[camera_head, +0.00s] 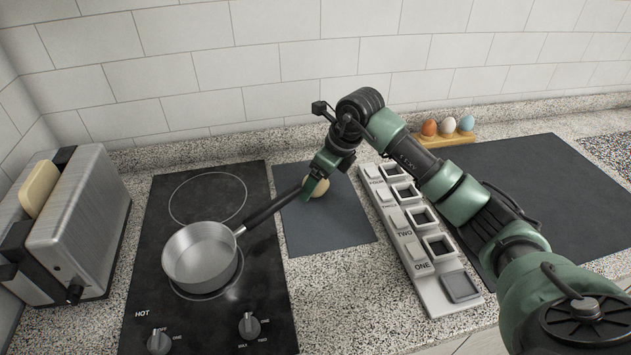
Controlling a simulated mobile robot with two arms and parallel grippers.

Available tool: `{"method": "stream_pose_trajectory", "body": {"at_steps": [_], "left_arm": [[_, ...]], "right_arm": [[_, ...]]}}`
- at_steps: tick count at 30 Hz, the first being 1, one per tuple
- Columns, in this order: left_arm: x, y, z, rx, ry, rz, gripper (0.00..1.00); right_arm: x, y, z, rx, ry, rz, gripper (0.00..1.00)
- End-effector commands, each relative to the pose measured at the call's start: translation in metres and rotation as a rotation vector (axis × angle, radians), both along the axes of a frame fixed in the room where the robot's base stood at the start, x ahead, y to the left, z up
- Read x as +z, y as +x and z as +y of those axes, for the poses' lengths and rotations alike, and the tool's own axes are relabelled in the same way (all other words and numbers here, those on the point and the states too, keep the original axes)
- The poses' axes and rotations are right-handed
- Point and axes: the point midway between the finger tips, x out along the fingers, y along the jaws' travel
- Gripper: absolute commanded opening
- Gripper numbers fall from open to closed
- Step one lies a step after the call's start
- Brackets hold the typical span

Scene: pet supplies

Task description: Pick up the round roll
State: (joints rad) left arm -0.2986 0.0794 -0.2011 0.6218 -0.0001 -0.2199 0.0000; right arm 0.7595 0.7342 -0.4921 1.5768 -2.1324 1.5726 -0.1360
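A round tan roll (320,188) lies at the dark grey mat (331,228), to the right of the stove. My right gripper (311,187) reaches in from the right and points down at the roll, with a green fingertip in front of its left side. The gripper covers part of the roll, and I cannot tell whether the fingers are closed on it or whether it is lifted. My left gripper is not in view.
A saucepan (199,262) sits on the black stove (144,291), its handle reaching towards the mat. A toaster (84,232) with bread (38,188) stands left. A labelled white rack (428,293) stands under my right arm. Three eggs (448,125) stand behind; a larger dark mat (545,185) lies right.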

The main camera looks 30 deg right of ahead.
Motion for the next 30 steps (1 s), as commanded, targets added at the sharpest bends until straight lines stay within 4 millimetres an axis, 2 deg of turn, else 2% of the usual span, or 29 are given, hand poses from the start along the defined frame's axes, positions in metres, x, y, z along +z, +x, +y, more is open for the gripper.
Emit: {"method": "stream_pose_trajectory", "body": {"at_steps": [9,16,25,30], "left_arm": [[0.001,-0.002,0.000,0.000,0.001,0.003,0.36],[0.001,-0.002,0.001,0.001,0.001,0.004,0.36],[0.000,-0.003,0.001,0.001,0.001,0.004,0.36],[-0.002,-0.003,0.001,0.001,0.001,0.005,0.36]], "right_arm": [[-0.007,0.002,0.001,0.000,-0.001,0.000,0.84],[-0.006,0.002,0.001,0.000,-0.001,0.000,0.20],[-0.004,0.002,0.001,-0.001,-0.001,-0.002,0.20],[0.008,0.003,0.001,0.000,-0.001,-0.003,0.20]]}}
